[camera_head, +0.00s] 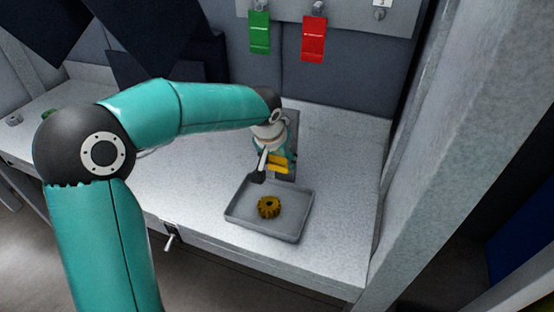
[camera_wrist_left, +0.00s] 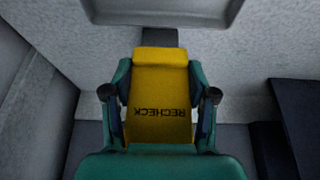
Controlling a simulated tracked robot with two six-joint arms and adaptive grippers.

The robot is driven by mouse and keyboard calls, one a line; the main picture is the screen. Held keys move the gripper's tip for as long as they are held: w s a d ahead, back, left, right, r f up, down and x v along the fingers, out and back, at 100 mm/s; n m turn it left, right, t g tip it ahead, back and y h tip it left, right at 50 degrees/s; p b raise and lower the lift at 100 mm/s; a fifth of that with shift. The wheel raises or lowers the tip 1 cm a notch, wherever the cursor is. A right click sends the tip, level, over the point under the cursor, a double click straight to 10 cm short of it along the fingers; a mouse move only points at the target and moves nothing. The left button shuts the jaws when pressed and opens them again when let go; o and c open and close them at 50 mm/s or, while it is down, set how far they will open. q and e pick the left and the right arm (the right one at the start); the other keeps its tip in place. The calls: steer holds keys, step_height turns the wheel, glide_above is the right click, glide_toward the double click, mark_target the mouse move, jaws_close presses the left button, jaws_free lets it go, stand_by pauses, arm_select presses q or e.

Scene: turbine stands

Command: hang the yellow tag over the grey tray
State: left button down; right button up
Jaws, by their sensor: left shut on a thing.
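The yellow tag (camera_head: 279,167) is held in my left gripper (camera_head: 268,165), just beyond the far edge of the grey tray. In the left wrist view the tag (camera_wrist_left: 160,85) sits between the two fingers (camera_wrist_left: 160,96), its word RECHECK upside down. The grey tray (camera_head: 287,228) lies on the pale bench with a brownish-yellow gear (camera_head: 269,207) in it. Part of the tray (camera_wrist_left: 160,19) shows at the top of the left wrist view, apart from the tag in the picture. My right gripper is out of view.
A green tag (camera_head: 259,33) and a red tag (camera_head: 313,40) hang on the back panel, with a bare holder (camera_head: 381,9) to their right. A thick grey post (camera_head: 450,140) stands at the right. The bench (camera_head: 345,165) right of the tray is clear.

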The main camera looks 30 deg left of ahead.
arm_select(q)
steer(key=shift+c, duration=0.5)
jaws_free()
steer(key=p+v, duration=0.3)
steer(key=v, duration=0.4)
stand_by(0.5)
stand_by(0.5)
